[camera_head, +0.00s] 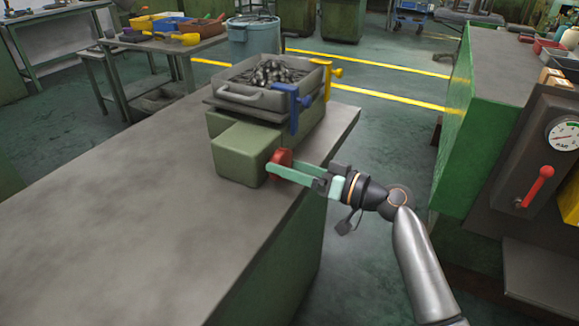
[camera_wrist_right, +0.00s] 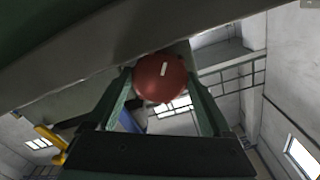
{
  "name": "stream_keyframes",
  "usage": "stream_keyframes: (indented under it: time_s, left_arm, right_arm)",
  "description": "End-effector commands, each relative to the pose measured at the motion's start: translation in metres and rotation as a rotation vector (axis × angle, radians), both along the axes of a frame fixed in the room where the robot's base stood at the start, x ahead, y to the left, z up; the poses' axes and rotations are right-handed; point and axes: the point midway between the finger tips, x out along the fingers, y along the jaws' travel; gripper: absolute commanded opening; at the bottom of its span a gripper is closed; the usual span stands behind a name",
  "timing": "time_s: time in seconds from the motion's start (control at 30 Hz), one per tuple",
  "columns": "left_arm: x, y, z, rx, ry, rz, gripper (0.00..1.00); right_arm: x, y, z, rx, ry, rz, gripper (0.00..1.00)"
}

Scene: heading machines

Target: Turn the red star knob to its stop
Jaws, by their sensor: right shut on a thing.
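The red star knob (camera_head: 280,159) is on the side of a green block (camera_head: 243,153) at the right edge of the grey bench. My right gripper (camera_head: 279,168) reaches it from the right, its green fingers shut on the knob. In the right wrist view the knob (camera_wrist_right: 160,78) sits between the two fingertips (camera_wrist_right: 160,85). A short white mark shows on its face, tilted slightly from upright. Part of the knob is hidden by a finger in the head view. My left gripper is not in view.
A grey tray of metal parts (camera_head: 247,96) stands on the block behind the knob. Blue (camera_head: 292,102) and yellow (camera_head: 328,71) clamps stick out at its right side. A green machine with a red lever (camera_head: 537,186) stands at the right. The bench top (camera_head: 130,215) in front is clear.

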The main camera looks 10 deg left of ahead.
Motion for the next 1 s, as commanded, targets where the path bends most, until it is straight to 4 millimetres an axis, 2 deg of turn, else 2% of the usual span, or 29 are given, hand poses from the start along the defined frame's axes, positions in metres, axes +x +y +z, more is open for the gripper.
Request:
stream_keyframes:
  time_s: [0.2, 0.23, 0.37, 0.67, 0.87, 1.0]
  left_arm:
    - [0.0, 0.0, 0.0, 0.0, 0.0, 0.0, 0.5]
    - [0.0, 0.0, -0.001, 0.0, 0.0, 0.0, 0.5]
    - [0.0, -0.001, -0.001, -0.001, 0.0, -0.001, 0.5]
    - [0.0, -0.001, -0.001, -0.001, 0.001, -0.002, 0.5]
    - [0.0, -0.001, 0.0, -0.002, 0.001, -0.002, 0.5]
    - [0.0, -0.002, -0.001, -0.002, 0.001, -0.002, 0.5]
  right_arm:
    - [0.0, 0.0, -0.002, -0.003, 0.001, 0.002, 0.28]
    - [0.0, 0.0, -0.002, -0.003, 0.001, 0.002, 0.86]
    - [0.0, 0.0, -0.002, -0.003, 0.0, 0.0, 1.0]
    - [-0.001, -0.004, -0.001, -0.002, -0.001, 0.0, 1.0]
    - [-0.013, -0.031, -0.002, -0.006, -0.002, -0.002, 1.0]
    - [-0.025, -0.061, -0.002, -0.005, 0.0, -0.002, 1.0]
